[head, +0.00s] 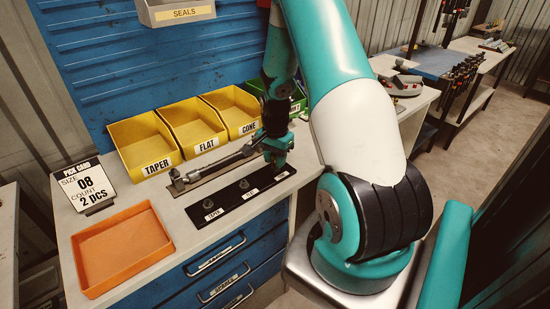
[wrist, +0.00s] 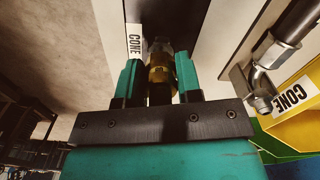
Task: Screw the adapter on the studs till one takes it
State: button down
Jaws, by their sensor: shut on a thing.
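My gripper (head: 276,156) is over the far right end of the black stud strip (head: 230,200). Two studs show bare on the strip, a left one (head: 208,204) and a middle one (head: 244,183). The third stud, by the label reading CONE, is hidden behind my gripper. In the wrist view my gripper (wrist: 159,75) is shut on the brass-coloured adapter (wrist: 158,62), beside the CONE label (wrist: 134,42). The adapter is in line with the strip's end. I cannot tell how far it sits on the stud.
A hose with metal ends (head: 222,162) lies on a holder behind the strip. Yellow bins TAPER (head: 146,145), FLAT (head: 195,126) and CONE (head: 235,108) stand behind it. An orange tray (head: 122,285) and a sign reading size 08, 2 pcs (head: 86,188) are at left.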

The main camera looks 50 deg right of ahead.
aim_at(244, 182)
jog(key=shift+r+p, duration=3.15)
jog(key=shift+r, duration=0.9)
jog(key=w+a+n, duration=0.1)
jog(key=a+n, duration=0.1)
jog(key=a, duration=0.1)
jog(key=a+n, duration=0.2)
jog(key=a, duration=0.2)
jog(key=w+a+f+n+p, duration=0.1)
jog(key=a+n, duration=0.1)
jog(key=a, duration=0.2)
jog(key=shift+w+a+f, duration=0.1)
jog(key=shift+w, duration=0.25)
jog(key=shift+f, duration=0.1)
jog(key=shift+f+b, duration=2.2)
jog(key=shift+f, duration=0.6)
jog(key=shift+f+b, duration=0.45)
jog(key=shift+f, duration=0.25)
